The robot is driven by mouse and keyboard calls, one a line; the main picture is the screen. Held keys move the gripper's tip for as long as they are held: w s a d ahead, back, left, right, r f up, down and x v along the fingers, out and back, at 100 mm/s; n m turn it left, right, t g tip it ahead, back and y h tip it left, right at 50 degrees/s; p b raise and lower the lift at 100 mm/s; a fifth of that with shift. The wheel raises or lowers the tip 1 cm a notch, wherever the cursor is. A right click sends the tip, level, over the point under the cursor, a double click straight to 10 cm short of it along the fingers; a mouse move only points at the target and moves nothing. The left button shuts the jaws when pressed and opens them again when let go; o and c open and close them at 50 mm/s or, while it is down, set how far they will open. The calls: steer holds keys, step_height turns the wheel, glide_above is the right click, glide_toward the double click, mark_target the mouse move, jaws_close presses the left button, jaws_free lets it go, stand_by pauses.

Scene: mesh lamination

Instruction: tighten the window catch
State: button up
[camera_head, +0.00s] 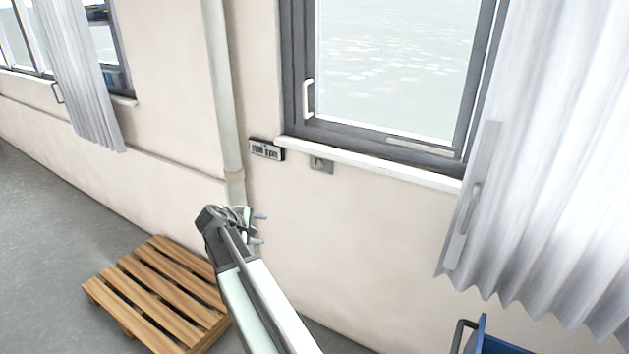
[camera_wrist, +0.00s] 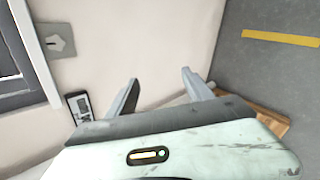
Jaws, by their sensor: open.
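The window (camera_head: 390,70) has a dark grey frame. A pale upright handle (camera_head: 307,99), which looks like the window catch, is on its left side. Below the sill, a small grey plate (camera_head: 321,164) with a dark mark is fixed to the wall; it also shows in the wrist view (camera_wrist: 58,41) at upper left. I cannot tell whether this plate is part of the catch. My gripper (camera_head: 259,229) is open and empty, below and left of the window, apart from the handle and plate. Its two fingers show spread in the wrist view (camera_wrist: 160,78).
A small dark sign (camera_head: 266,150) is on the wall left of the plate. A pale vertical pipe (camera_head: 222,90) runs beside it. A wooden pallet (camera_head: 165,290) lies on the floor at lower left. A grey curtain (camera_head: 550,170) hangs at right. A blue container (camera_head: 495,343) is at lower right.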

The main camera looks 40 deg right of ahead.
steer(key=w+d+r+n+h+b, duration=0.2)
steer(key=d+n+h, duration=0.1)
steer(key=d, duration=0.6)
steer(key=w+d+r+n+h+b, duration=0.2)
steer(key=d+n+h, duration=0.1)
steer(key=d, duration=0.6)
steer(key=n+t+h, duration=0.2)
steer(key=n, duration=0.3)
glide_toward(315, 165)
steer(key=d, duration=0.2)
steer(key=x, duration=0.7)
steer(key=shift+w+d+b, duration=0.1)
steer(key=shift+d+b, duration=0.05)
steer(key=shift+b, duration=0.2)
jaws_close()
steer(key=m, duration=0.3)
steer(key=shift+m, duration=0.3)
steer(key=shift+w+m, duration=0.1)
steer(key=shift+m, duration=1.8)
